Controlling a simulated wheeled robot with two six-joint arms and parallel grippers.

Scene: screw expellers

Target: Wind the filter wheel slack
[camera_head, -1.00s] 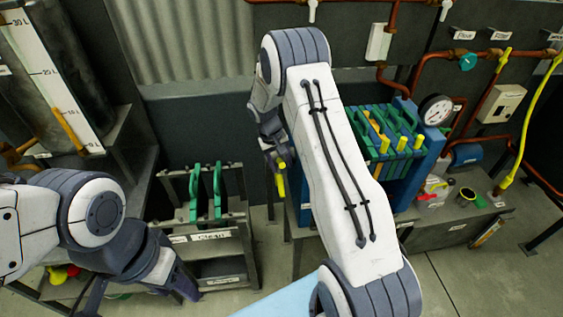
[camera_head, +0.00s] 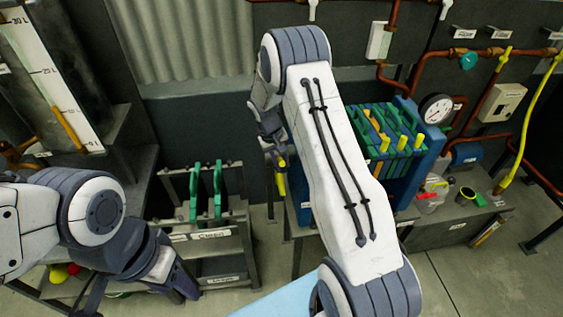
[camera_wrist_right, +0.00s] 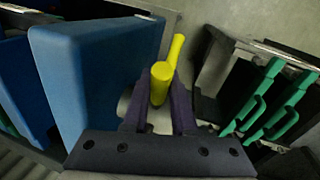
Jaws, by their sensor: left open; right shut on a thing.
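The blue filter press (camera_head: 404,180) stands on a bench behind my right forearm, with green plates and yellow grips. In the right wrist view its blue end block (camera_wrist_right: 92,80) is at left. A yellow crank handle (camera_wrist_right: 160,75) and a pale round hub part (camera_wrist_right: 126,103) sit beside it. My right gripper (camera_wrist_right: 158,100) is shut on the handle, whose free end points up in that view. In the head view the handle (camera_head: 281,184) shows below my right gripper (camera_head: 275,150); my forearm hides the wheel. My left gripper (camera_head: 138,290) is open and empty at lower left.
A dark rack (camera_head: 215,240) with two green plates stands left of the press. A gauge (camera_head: 436,109), copper pipes and a yellow hose (camera_head: 528,120) are at right.

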